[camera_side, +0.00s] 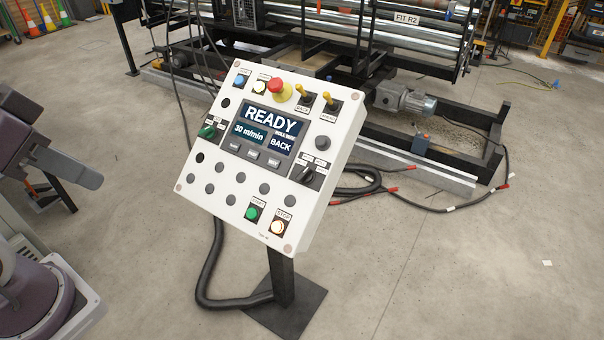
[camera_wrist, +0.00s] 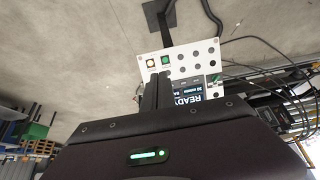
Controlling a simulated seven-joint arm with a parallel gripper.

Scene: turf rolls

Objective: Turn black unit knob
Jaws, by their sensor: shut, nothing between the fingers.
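The white control panel (camera_side: 222,170) stands tilted on a post in the side view. The black knob (camera_side: 307,175) sits on its right part, on a dark plate with small labels I cannot read surely. A green knob (camera_side: 207,131) is on the left part. In the wrist view the panel (camera_wrist: 184,52) shows upside down. My gripper (camera_wrist: 157,76) is shut and empty there, its fingers in front of the panel's left part, apparently short of it. The black knob does not show in that view; the fingers probably hide it. My gripper is out of the side view.
The panel also carries a red mushroom button (camera_side: 276,86), yellow switches (camera_side: 302,91), a screen (camera_side: 270,125) reading READY, a green button (camera_side: 252,213) and a lit button (camera_side: 277,227). A black cable (camera_side: 208,275) loops by the post. Machinery (camera_side: 400,100) stands behind.

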